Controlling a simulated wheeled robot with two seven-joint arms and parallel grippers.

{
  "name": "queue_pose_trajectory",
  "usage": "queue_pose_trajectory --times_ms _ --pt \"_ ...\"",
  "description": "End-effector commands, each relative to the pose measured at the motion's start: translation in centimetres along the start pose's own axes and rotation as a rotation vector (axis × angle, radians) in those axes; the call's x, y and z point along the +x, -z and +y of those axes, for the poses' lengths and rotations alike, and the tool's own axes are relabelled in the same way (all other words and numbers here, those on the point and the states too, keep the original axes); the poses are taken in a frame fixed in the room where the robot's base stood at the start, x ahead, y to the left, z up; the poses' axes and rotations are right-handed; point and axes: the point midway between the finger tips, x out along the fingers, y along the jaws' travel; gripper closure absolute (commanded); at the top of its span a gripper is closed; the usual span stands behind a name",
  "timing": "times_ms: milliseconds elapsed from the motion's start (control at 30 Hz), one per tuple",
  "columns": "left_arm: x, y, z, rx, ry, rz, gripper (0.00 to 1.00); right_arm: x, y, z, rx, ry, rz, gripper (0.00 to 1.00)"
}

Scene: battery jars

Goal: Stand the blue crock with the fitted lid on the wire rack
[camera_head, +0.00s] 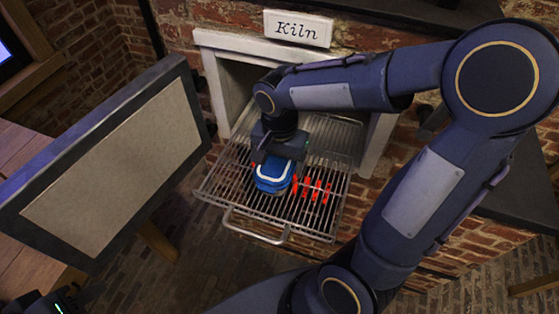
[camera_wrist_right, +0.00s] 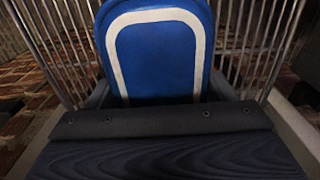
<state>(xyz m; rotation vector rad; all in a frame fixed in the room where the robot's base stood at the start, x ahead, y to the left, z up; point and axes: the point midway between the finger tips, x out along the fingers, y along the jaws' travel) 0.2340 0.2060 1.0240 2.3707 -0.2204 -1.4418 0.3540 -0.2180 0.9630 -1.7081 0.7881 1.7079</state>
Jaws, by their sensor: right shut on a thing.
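The blue crock (camera_head: 272,178) has a white rounded band on it and is at the wire rack (camera_head: 232,191) that sticks out of the kiln. My right gripper (camera_head: 278,155) is shut on the crock from above and behind. The crock is over the rack's left-middle part; I cannot tell if its base touches the bars. In the right wrist view the crock (camera_wrist_right: 160,50) fills the middle, with rack bars on both sides. Its lid cannot be made out separately. My left gripper (camera_head: 55,302) is partly in view at the bottom left corner; its fingers do not show clearly.
Red glowing bars (camera_head: 316,191) show at the rack, just right of the crock. The kiln's white frame (camera_head: 215,90) stands behind, under the Kiln sign (camera_head: 298,28). A dark-framed panel (camera_head: 115,165) stands to the left. The rack's front handle (camera_head: 255,237) is clear.

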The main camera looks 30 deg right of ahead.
Motion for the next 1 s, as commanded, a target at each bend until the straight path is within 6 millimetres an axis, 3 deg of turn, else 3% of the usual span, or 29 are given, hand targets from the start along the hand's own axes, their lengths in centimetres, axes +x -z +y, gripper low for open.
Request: queue_pose_trajectory --times_ms 233,267,400,800,1000 --pt "0.4 -0.2 -0.2 0.0 0.0 0.0 0.64 0.4 0.0 -0.1 0.0 0.002 0.001 0.67" --pt "0.3 -0.1 -0.1 0.0 0.0 0.0 0.64 0.4 0.0 0.0 0.0 0.0 0.0 0.21" --pt "0.3 -0.1 -0.1 0.0 0.0 0.0 0.64 0.3 0.0 0.0 0.0 0.0 0.0 0.03" --pt "-0.1 0.1 0.1 0.0 0.0 0.0 0.64 -0.5 0.0 -0.1 0.0 0.002 0.001 0.02" --pt "-0.3 0.2 0.1 0.0 0.0 0.0 0.64 -4.2 0.1 -0.1 0.002 0.006 0.004 0.02"
